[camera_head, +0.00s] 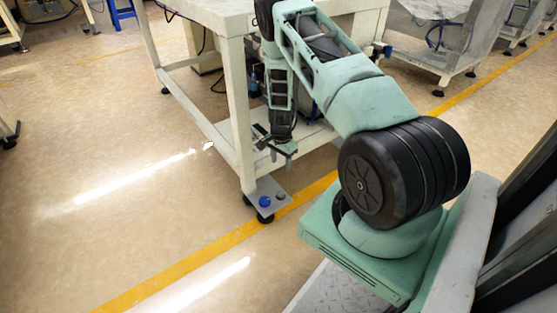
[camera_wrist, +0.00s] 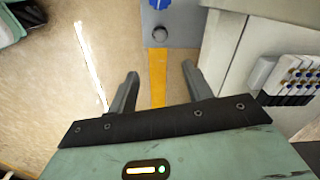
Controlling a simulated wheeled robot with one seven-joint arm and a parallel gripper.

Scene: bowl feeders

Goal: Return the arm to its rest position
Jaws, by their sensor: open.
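My arm reaches out from its black and green shoulder and hangs bent down in front of a white workbench in the head view. My gripper (camera_head: 281,157) points down beside the bench's near leg. It also shows in the wrist view (camera_wrist: 160,72), where its two fingers stand well apart. Nothing is between the fingers; only the floor and a yellow line show beyond them.
The white workbench (camera_head: 205,14) stands close behind my arm. A grey plate (camera_head: 262,187) with a blue button (camera_head: 265,201) and a dark knob (camera_head: 281,196) juts out at its leg. A yellow floor line (camera_head: 190,262) crosses below. Open floor lies to the left.

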